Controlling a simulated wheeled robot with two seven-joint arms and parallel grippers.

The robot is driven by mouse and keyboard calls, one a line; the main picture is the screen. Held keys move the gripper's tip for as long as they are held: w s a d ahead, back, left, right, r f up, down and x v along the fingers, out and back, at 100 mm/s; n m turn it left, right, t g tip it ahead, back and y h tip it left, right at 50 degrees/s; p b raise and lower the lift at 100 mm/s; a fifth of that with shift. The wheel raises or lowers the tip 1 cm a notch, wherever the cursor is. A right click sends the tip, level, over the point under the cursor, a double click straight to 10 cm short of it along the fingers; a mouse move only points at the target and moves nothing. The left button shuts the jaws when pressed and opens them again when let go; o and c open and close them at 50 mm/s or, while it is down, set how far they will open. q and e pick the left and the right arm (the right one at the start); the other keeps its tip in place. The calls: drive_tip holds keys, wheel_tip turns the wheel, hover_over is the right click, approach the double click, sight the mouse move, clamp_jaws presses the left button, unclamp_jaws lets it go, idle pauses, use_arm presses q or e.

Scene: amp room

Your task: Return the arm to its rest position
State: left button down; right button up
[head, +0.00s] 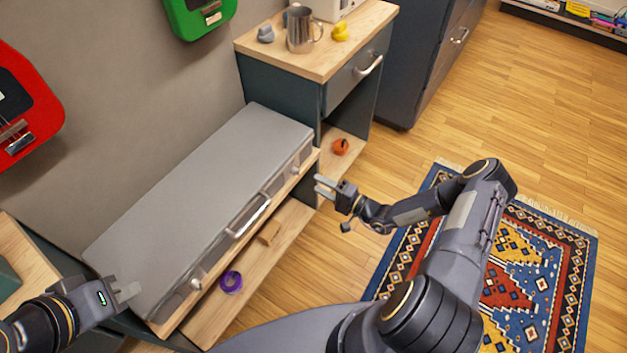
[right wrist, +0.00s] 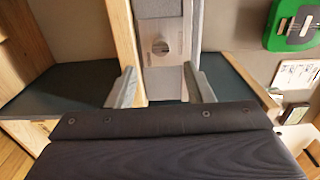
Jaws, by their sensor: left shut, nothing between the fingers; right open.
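My right arm reaches in from the lower right in the head view. Its gripper (head: 321,187) is open and empty, beside the right end of the long grey case (head: 195,200). In the right wrist view the two fingers (right wrist: 160,87) stand apart, with the end of the case and its round latch (right wrist: 161,46) beyond them. My left gripper (head: 128,291) is shut and empty near the left front corner of the case.
The case sits on a wooden shelf unit with a purple ring (head: 231,282) on its lower shelf (head: 275,245). A cabinet (head: 277,60) holds a metal pitcher (head: 300,32). An orange item (head: 340,147) sits below. A patterned rug (head: 530,270) lies on open floor.

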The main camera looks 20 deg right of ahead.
drive_tip(key=shift+s, duration=0.1)
idle(0.4)
drive_tip(key=s+a+r+n+g+y+p, duration=0.1)
drive_tip(key=s+a+r+n+g+p, duration=0.2)
drive_tip(key=r, duration=0.6)
drive_tip(key=s+r+n+g, duration=0.2)
drive_tip(key=r+n+g, duration=0.15)
drive_tip(key=r, duration=0.55)
drive_tip(key=s+a+r+n+g+y+p, duration=0.1)
drive_tip(key=s+a+r+n+g+p, duration=0.2)
drive_tip(key=r, duration=0.6)
drive_tip(key=s+d+r+h+p, duration=0.2)
drive_tip(key=s+r+h, duration=0.2)
drive_tip(key=s+r, duration=0.4)
drive_tip(key=s+d+r+h+p, duration=0.2)
drive_tip(key=s+r+h, duration=0.3)
drive_tip(key=s, duration=0.8)
drive_tip(key=shift+d+r+m+t+p, duration=0.35)
drive_tip(key=shift+r+m+t+p, duration=0.15)
drive_tip(key=shift+r, duration=1.15)
drive_tip(key=shift+s, duration=0.1)
